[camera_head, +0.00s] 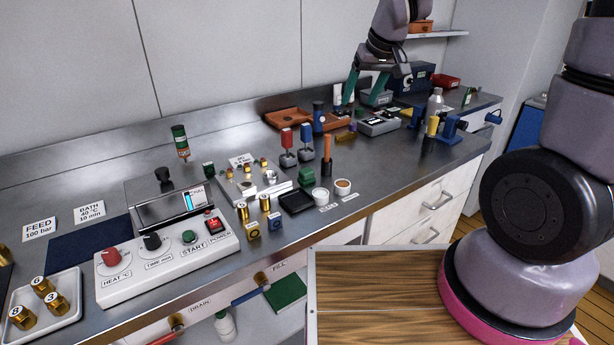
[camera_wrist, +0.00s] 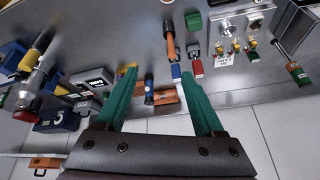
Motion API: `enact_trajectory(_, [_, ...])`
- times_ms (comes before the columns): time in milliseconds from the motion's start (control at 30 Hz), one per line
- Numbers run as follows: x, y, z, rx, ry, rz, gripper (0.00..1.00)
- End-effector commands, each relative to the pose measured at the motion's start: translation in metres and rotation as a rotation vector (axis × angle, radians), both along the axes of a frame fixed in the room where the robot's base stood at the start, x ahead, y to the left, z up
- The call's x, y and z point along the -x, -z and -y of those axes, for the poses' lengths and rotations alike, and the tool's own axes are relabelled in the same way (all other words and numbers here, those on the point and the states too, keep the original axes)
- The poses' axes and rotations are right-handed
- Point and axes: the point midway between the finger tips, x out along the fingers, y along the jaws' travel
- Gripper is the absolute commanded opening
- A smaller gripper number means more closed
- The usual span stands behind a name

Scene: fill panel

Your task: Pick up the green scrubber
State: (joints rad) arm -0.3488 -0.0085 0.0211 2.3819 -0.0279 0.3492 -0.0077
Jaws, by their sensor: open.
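A small green block (camera_head: 306,176), which looks like the green scrubber, sits on the steel counter just behind a black tray (camera_head: 296,202) and left of two small cups. A green block that appears to be the same one shows at the top of the wrist view (camera_wrist: 193,20). My gripper (camera_head: 358,99) is open and empty over the far right part of the counter, well apart from the block. In the wrist view, its two green fingers (camera_wrist: 156,72) are spread, with counter items seen between and beyond them.
An orange-handled tool (camera_head: 327,150) and red and blue switches (camera_head: 287,138) stand between my gripper and the block. A valve plate (camera_head: 252,182) is left of it. The white cup (camera_head: 320,196) and brown-filled cup (camera_head: 342,187) are close by. Bare counter (camera_head: 400,175) lies to the right.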

Motion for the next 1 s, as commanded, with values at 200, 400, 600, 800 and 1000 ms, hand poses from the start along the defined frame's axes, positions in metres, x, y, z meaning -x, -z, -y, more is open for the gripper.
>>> enact_trajectory(200, [-0.01,0.091,-0.067,0.073,-0.222,-0.028,0.7])
enact_trajectory(400, [-0.007,0.134,-0.097,0.096,-0.326,-0.031,0.7])
enact_trajectory(600, [-0.011,0.161,-0.107,0.101,-0.345,-0.034,0.7])
enact_trajectory(800, [-0.02,0.186,-0.112,0.099,-0.343,-0.033,0.7])
enact_trajectory(1000, [-0.026,0.198,-0.115,0.099,-0.342,-0.032,0.7])
